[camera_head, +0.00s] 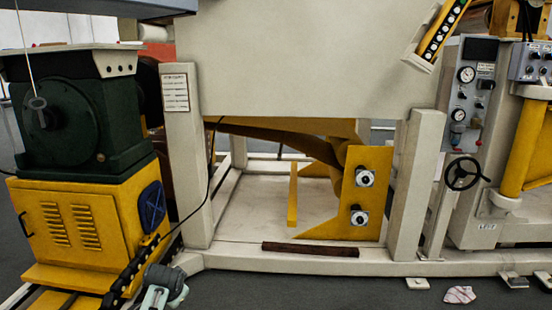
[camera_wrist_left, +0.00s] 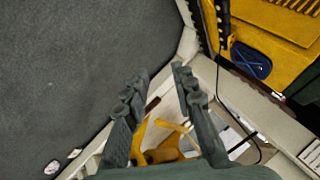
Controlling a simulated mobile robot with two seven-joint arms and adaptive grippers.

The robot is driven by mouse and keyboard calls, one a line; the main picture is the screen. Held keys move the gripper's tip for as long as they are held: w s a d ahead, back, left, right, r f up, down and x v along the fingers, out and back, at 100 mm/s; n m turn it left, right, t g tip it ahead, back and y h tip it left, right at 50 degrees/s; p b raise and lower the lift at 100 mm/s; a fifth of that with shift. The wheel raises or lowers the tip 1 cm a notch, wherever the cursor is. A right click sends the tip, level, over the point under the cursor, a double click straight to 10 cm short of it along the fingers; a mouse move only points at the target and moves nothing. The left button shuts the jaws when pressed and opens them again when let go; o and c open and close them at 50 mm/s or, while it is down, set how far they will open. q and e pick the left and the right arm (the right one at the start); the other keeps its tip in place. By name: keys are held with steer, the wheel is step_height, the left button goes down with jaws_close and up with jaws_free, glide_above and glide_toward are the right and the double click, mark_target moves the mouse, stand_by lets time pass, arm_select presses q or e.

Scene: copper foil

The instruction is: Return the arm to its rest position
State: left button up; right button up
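In the left wrist view my left gripper (camera_wrist_left: 158,76) has its two dark fingers apart. Nothing is held between them. Beyond the fingers lie the pale machine frame and the grey floor. In the head view a grey jointed part at the bottom left looks like part of my left arm; its fingers cannot be made out there. My right gripper and right arm are in neither view.
A yellow cabinet (camera_head: 75,225) carries a dark green machine (camera_head: 75,120) at left. A pale frame (camera_head: 300,262) holds a dark red-brown bar (camera_head: 310,249). A black handwheel (camera_head: 462,173) is at right. A crumpled scrap (camera_head: 459,295) lies on otherwise open floor in front.

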arm_select(q)
steer(key=s+f+n+g, duration=0.1)
steer(key=s+f, duration=0.7)
steer(key=s, duration=0.3)
steer(key=s+f+n+g+h, duration=0.1)
steer(key=s+f, duration=0.7)
steer(key=s, duration=0.4)
steer(key=s+f+n+g+h, duration=0.1)
steer(key=s+f+n+g, duration=0.1)
steer(key=s+f, duration=0.6)
steer(key=s, duration=0.4)
steer(key=shift+s+d, duration=0.2)
steer(key=shift+s, duration=0.05)
steer(key=shift+s, duration=0.1)
